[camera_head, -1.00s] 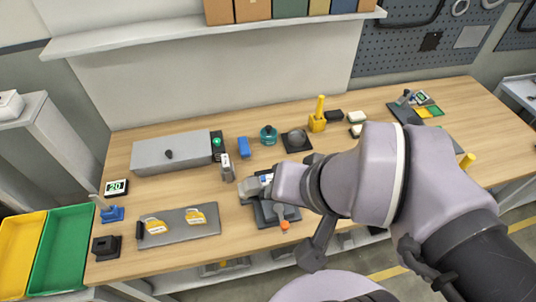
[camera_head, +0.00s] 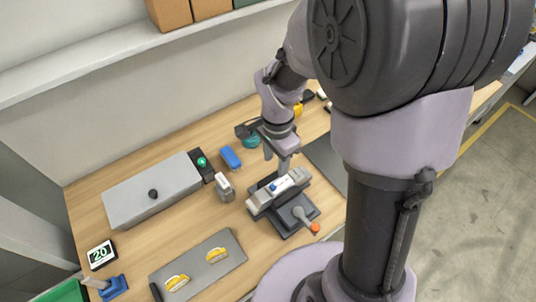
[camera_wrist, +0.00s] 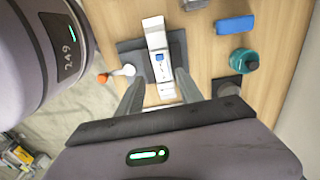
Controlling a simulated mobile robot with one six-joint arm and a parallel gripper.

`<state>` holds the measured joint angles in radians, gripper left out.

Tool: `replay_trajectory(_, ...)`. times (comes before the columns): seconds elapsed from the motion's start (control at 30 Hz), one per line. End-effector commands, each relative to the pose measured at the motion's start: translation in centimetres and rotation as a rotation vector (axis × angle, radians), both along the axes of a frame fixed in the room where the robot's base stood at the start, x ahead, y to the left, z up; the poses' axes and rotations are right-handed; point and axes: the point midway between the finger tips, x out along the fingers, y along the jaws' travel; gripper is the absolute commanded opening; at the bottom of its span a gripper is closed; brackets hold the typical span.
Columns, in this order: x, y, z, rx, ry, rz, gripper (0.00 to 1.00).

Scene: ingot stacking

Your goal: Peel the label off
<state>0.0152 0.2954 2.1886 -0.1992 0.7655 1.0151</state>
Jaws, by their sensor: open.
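A pale metal block (camera_head: 266,196) lies in a dark vise (camera_head: 296,217) on the bench. A white label with a blue mark (camera_head: 281,185) lies on top of the block. In the wrist view the block (camera_wrist: 154,28) runs lengthwise between my fingers, and the label's blue mark (camera_wrist: 159,62) faces up. My gripper (camera_head: 277,158) is above the far end of the vise, fingers pointing down and apart. In the wrist view my gripper (camera_wrist: 161,77) has nothing between its fingertips but the view of the block below. Whether any label edge is lifted is too small to tell.
The vise has an orange-tipped handle (camera_head: 315,228). A blue block (camera_head: 231,157), a small grey-white device (camera_head: 224,187) and a teal round container (camera_wrist: 244,60) stand nearby. A grey box (camera_head: 150,190) and a grey plate with yellow-and-white pieces (camera_head: 205,262) lie to the left.

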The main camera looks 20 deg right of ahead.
Motion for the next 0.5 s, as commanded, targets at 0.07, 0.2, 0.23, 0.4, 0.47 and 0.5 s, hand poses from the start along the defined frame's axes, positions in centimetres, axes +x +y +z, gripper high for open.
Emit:
replay_trajectory(0.07, -0.1, 0.0, -2.7, 0.0, 0.004, 0.002, 0.44)
replay_trajectory(0.2, -0.1, 0.0, -6.5, 0.0, 0.004, 0.002, 0.44)
replay_trajectory(0.23, -0.1, 0.0, -7.3, 0.0, 0.004, 0.002, 0.44)
replay_trajectory(0.4, -0.1, 0.0, -10.4, 0.0, 0.002, 0.002, 0.44)
replay_trajectory(0.47, 0.0, 0.0, -11.0, 0.0, 0.0, 0.003, 0.44)
replay_trajectory(0.5, 0.0, 0.0, -11.3, 0.001, 0.001, 0.002, 0.44)
